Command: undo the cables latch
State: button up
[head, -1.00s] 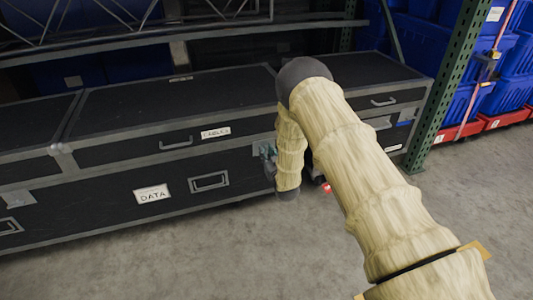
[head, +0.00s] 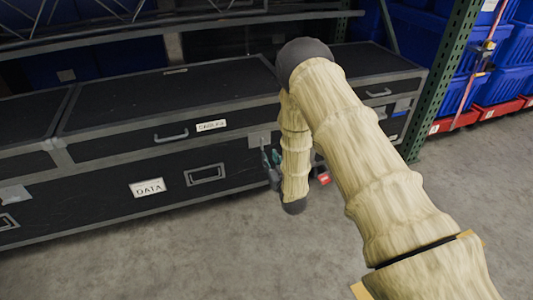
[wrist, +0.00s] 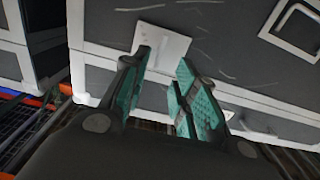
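The long black case with grey metal edges carries a CABLES label (head: 211,125) on its lid front and a DATA label (head: 148,188) below. A pale metal plate (head: 258,138) sits at the lid seam, right of the CABLES label; it is partly hidden by my arm, and its latch details cannot be made out. My gripper (head: 270,160) is beside the case front, just below that plate. In the wrist view, my gripper (wrist: 162,85) is open with teal pads apart and nothing between them. A pale plate (wrist: 165,45) on a dark case face lies beyond the fingertips, seemingly not touched.
A handle (head: 172,136) is on the lid front, and a recessed handle (head: 205,175) is lower down. A green rack post (head: 440,85) and blue totes (head: 495,85) on red bases stand at right. The concrete floor (head: 230,255) in front is clear.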

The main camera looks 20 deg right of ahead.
jog(key=shift+s+d, duration=0.1)
jog(key=shift+s, duration=0.9)
jog(key=s+a+f+g, duration=0.1)
jog(key=s+f+g, duration=0.3)
jog(key=s+f, duration=0.55)
jog(key=s+a+f+g, duration=0.1)
jog(key=s+f+g, duration=0.5)
jog(key=s, duration=0.6)
jog(key=s+a+f+g, duration=0.1)
jog(key=s+g, duration=0.2)
jog(key=s, duration=0.7)
jog(key=s+a+f+m+g, duration=0.1)
jog(key=s+g, duration=0.1)
jog(key=s, duration=0.9)
jog(key=s+a+f+g, duration=0.1)
jog(key=s+g, duration=0.2)
jog(key=s, duration=0.7)
notch_tip(320, 180, up, 33)
jog(key=p, duration=3.3)
jog(key=shift+w+h, duration=0.25)
jog(key=shift+h, duration=0.05)
jog(key=shift+o, duration=0.4)
jog(key=shift+r, duration=0.1)
